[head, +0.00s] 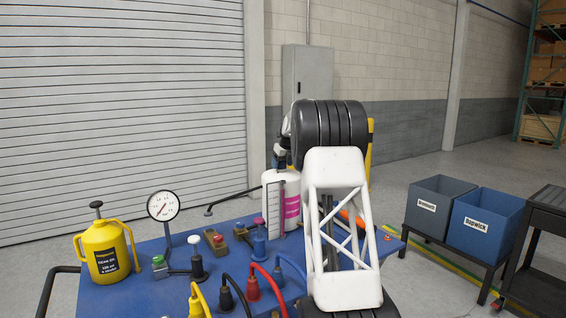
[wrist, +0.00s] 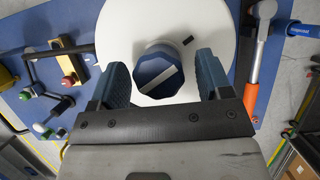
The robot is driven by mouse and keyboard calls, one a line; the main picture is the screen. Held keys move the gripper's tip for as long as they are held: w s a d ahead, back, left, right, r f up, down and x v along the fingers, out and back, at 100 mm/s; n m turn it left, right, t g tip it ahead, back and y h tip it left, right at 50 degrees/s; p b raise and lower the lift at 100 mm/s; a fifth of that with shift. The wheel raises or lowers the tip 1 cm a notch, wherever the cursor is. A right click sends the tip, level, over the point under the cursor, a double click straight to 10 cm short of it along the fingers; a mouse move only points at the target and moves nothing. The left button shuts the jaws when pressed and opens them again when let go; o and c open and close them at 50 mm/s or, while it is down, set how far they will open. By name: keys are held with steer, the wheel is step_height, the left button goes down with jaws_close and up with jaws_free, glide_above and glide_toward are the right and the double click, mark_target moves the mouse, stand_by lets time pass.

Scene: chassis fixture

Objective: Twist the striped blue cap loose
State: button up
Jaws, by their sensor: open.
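The blue cap (wrist: 157,69) has a white stripe across its top and sits on the round white top of a container (wrist: 205,30). In the head view this looks like the white bottle with a pink label (head: 292,205), standing on the blue table. My gripper (wrist: 161,64) is open, with one blue-grey finger on each side of the cap. A gap shows between each finger and the cap. A small dark mark lies on the white top to the right of the cap. In the head view my arm hides most of the gripper, and the cap cannot be made out clearly.
An orange-handled tool (wrist: 264,60) lies right of the container in the wrist view. The blue table (head: 140,285) also holds a yellow can (head: 105,250), a dial gauge (head: 163,206), and several knobs and cabled plugs. Grey (head: 428,213) and blue (head: 485,225) bins stand to the right.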

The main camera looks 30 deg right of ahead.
steer(key=c, duration=1.1)
steer(key=shift+d+n+y, duration=0.1)
steer(key=shift+n+y, duration=0.7)
steer(key=shift+n, duration=1.2)
steer(key=shift+d+f+n+g+y, duration=0.1)
steer(key=shift+n+g+y, duration=0.25)
steer(key=shift+n, duration=0.65)
steer(key=shift+n+g+y, duration=0.25)
steer(key=shift+n+y, duration=0.2)
steer(key=shift+n, duration=0.55)
steer(key=shift+w+f, duration=0.1)
